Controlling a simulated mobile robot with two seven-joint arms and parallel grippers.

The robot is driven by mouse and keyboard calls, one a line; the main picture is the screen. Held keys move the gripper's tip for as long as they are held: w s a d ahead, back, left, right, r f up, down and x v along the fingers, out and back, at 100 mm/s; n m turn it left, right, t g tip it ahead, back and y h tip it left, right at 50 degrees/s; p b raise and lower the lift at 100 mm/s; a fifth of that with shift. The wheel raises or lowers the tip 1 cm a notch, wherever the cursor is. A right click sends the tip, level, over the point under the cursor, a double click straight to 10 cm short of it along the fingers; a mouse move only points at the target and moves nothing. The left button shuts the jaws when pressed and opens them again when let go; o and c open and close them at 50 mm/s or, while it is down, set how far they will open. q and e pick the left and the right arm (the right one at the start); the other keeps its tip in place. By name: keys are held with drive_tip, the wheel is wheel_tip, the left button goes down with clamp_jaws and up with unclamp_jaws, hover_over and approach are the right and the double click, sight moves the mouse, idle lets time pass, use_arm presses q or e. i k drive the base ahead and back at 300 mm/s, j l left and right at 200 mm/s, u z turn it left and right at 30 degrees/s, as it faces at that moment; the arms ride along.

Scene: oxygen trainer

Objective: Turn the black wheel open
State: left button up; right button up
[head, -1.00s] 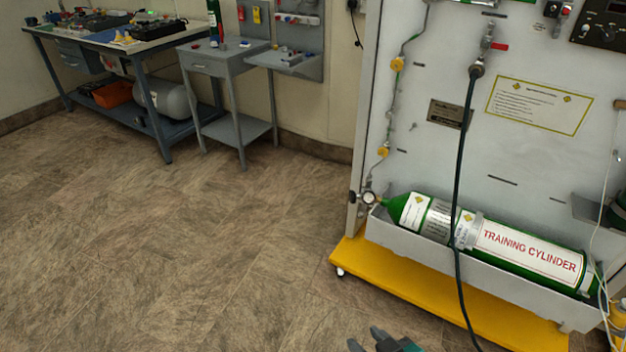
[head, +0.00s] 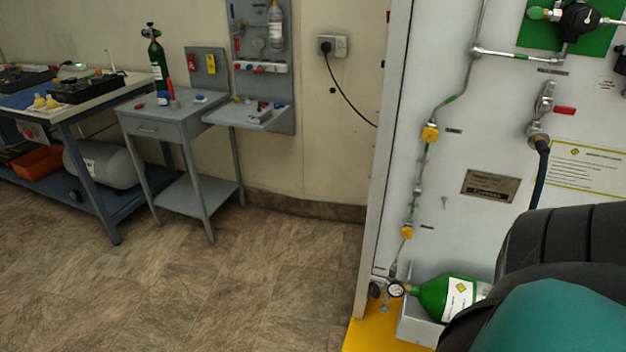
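A small black wheel (head: 375,289) shows at the valve end of the green cylinder (head: 440,296), just left of a round white-faced gauge (head: 397,290). It is small in the picture, and I cannot tell how far it is turned. The cylinder lies in a grey trough (head: 418,326) at the foot of the white panel. A black and teal part of my arm fills the lower right and hides most of the cylinder. Neither gripper's fingers show in the head view.
The white panel (head: 450,155) carries pipes with yellow fittings (head: 430,133), a red-handled valve (head: 564,110) and a dark hose. A yellow base (head: 372,338) sticks out below. A grey stand (head: 178,115) and a workbench stand at the left. The floor (head: 270,280) between is clear.

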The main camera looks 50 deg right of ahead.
sight(374, 292)
drive_tip(key=i+j, duration=0.1)
drive_tip(key=i, duration=1.2)
drive_tip(key=i+z, duration=0.25)
drive_tip(key=z, duration=0.15)
drive_tip(key=i+z, duration=0.25)
drive_tip(key=z, duration=0.15)
drive_tip(key=i+j+z, duration=0.15)
drive_tip(key=z, duration=0.3)
drive_tip(key=i+z, duration=0.15)
drive_tip(key=z, duration=0.3)
drive_tip(key=i+z, duration=0.15)
drive_tip(key=z, duration=0.25)
drive_tip(key=i+j+z, duration=0.15)
drive_tip(key=z, duration=0.3)
drive_tip(key=i+j+z, duration=0.15)
drive_tip(key=z, duration=0.25)
drive_tip(key=j+z, duration=0.2)
drive_tip(key=z, duration=0.25)
drive_tip(key=i+j+z, duration=0.15)
drive_tip(key=z, duration=0.25)
drive_tip(key=i+j+z, duration=0.1)
drive_tip(key=z, duration=0.25)
drive_tip(key=i+j+z, duration=0.1)
drive_tip(key=j+z, duration=0.45)
drive_tip(key=z, duration=0.15)
drive_tip(key=i+j+z, duration=0.2)
drive_tip(key=j+z, duration=0.15)
drive_tip(key=j, duration=0.15)
drive_tip(key=k, duration=0.05)
